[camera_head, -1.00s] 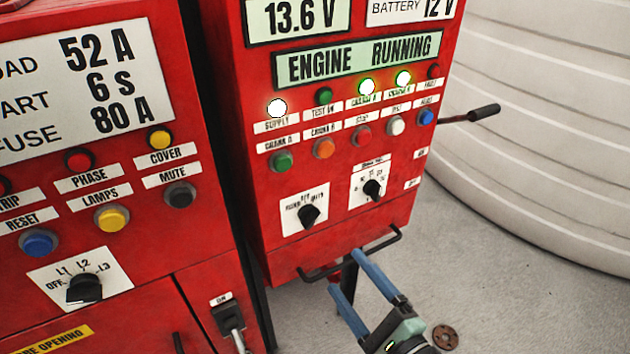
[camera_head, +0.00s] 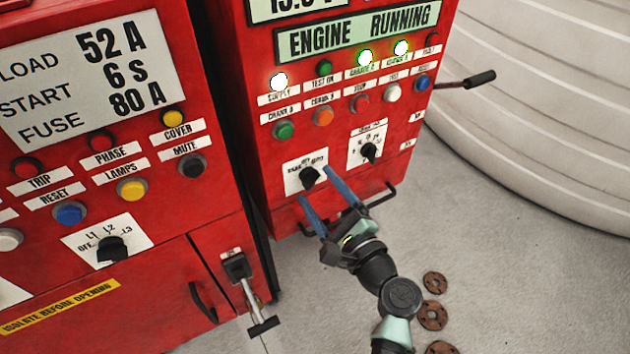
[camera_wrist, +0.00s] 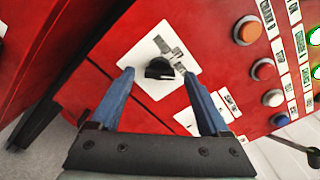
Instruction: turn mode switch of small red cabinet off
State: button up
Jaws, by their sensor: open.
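The small red cabinet (camera_head: 290,145) stands right of a larger red cabinet. Its mode switch (camera_head: 309,176) is a black knob on a white plate (camera_head: 293,186), low on the front face. In the wrist view the knob (camera_wrist: 159,68) lies between and beyond my fingertips, with the white plate around it. My gripper (camera_head: 316,183) is open, with two blue fingers reaching toward the plate from below. I see no contact with the knob. The plate's lettering is too small to read surely.
A second black selector (camera_head: 369,151) sits right of the mode switch. A black handle bar (camera_head: 375,198) juts out below, near my gripper. The large cabinet (camera_head: 180,270) with a lever (camera_head: 240,270) is at left. A white ribbed tank (camera_head: 540,120) stands at right.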

aim_at(310, 179)
jog(key=shift+x, duration=1.05)
grip_shut()
